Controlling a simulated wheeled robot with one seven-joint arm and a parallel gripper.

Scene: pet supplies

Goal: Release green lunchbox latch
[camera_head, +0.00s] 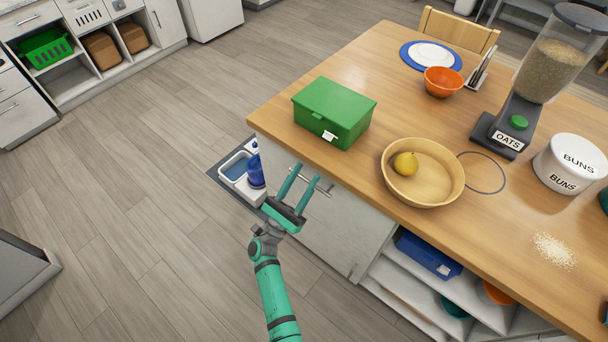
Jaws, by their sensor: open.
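The green lunchbox (338,108) sits on the wooden table near its left corner, lid down. Its white latch (329,136) shows low on the side that faces me. My gripper (303,177) is open and empty, its two teal fingers apart and pointing up in the picture towards the lunchbox. It is below the lunchbox in the picture, off the table's front side, and touches neither box nor latch.
Behind are an orange bowl (443,82) and a blue-rimmed plate (431,55). An oats dispenser (519,122) and a buns canister (571,164) stand further right. The tabletop beside the lunchbox is clear.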

